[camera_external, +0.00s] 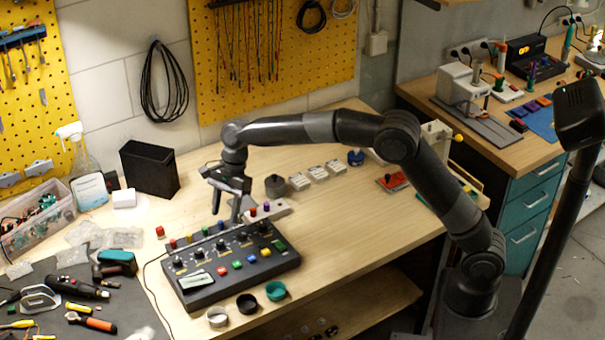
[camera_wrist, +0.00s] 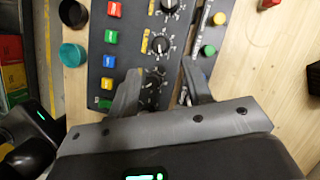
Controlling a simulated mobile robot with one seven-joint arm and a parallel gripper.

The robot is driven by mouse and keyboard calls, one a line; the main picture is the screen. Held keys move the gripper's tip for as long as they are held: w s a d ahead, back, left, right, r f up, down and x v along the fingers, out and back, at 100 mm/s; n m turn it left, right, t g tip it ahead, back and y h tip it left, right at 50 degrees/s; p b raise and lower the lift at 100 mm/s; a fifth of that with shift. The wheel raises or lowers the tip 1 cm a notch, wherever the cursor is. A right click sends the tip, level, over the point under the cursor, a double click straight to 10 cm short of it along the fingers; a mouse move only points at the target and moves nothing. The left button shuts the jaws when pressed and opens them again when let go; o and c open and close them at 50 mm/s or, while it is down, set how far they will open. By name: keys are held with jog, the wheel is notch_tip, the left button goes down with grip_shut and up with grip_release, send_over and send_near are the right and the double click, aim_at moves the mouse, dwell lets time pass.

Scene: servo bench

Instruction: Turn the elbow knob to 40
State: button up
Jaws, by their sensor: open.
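The dark control panel (camera_external: 218,284) lies on the bench with a row of black knobs, and shows in the wrist view (camera_wrist: 105,40). My gripper (camera_external: 226,216) is open over the far right part of the panel. In the wrist view, my gripper (camera_wrist: 160,70) has one finger on each side of the knob row. One black knob (camera_wrist: 155,76) shows between the fingers, partly shaded; contact cannot be told. Another knob (camera_wrist: 159,44) with a white dial scale is just beyond the fingertips.
Colored buttons (camera_wrist: 110,35) run along one side of the knobs. A strip with colored caps (camera_external: 266,209) stands close to the gripper. Three small cups, including a teal one (camera_external: 275,291), sit at the panel's front. Bare wood lies to the right (camera_external: 350,220).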

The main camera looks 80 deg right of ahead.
aim_at(220, 241)
jog(key=x, duration=0.8)
jog(key=shift+f, duration=0.15)
jog(key=c, duration=1)
